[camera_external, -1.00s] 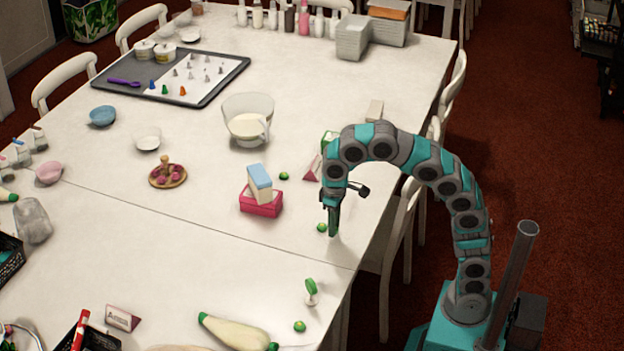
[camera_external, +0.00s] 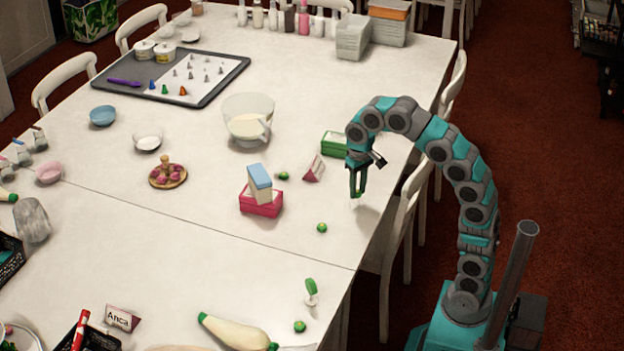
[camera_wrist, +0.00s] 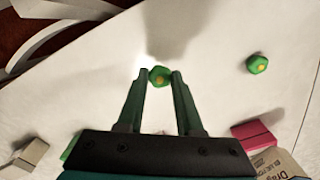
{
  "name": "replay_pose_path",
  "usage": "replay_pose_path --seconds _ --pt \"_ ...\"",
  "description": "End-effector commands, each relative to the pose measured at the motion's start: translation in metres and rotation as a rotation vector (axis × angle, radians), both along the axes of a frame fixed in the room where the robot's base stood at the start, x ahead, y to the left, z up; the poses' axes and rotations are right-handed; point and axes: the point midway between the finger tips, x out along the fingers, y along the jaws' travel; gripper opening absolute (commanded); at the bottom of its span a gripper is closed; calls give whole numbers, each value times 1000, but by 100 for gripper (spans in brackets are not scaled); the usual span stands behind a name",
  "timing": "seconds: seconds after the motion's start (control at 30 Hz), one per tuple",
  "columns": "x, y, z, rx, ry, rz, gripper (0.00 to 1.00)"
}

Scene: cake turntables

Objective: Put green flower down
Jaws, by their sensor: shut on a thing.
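My gripper (camera_external: 357,193) hangs above the table near its right edge, pointing down. In the wrist view its two fingertips (camera_wrist: 160,75) are shut on a small green flower (camera_wrist: 159,77) with a yellow-orange centre. The held flower is barely visible at the fingertips in the external view. Other green flowers lie on the table: one (camera_external: 321,228) in front and to the left of my gripper, one (camera_external: 283,175) by the pink box, and one (camera_external: 299,326) near the front edge. One loose flower (camera_wrist: 257,64) shows at the right of the wrist view.
A green box (camera_external: 335,144) and a pink-and-white folded sign (camera_external: 314,170) stand close behind and left of my gripper. A pink box (camera_external: 261,203) with a blue-and-white pack on it stands further left. The table (camera_external: 270,270) is bare around the nearer loose flower.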

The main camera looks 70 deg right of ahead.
Motion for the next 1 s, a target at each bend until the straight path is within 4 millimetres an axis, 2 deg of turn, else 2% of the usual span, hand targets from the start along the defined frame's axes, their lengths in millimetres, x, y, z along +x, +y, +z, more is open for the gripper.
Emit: replay_pose_path --seconds 0.17,0.5,0.63,0.8,1.0 --pt "0 -23 1 1 0 -4 0" --pt "0 -106 0 2 2 -4 0" --pt "0 -133 0 3 1 -3 0" --pt "0 -151 0 0 0 -1 0" --pt "0 -159 0 0 0 0 0"
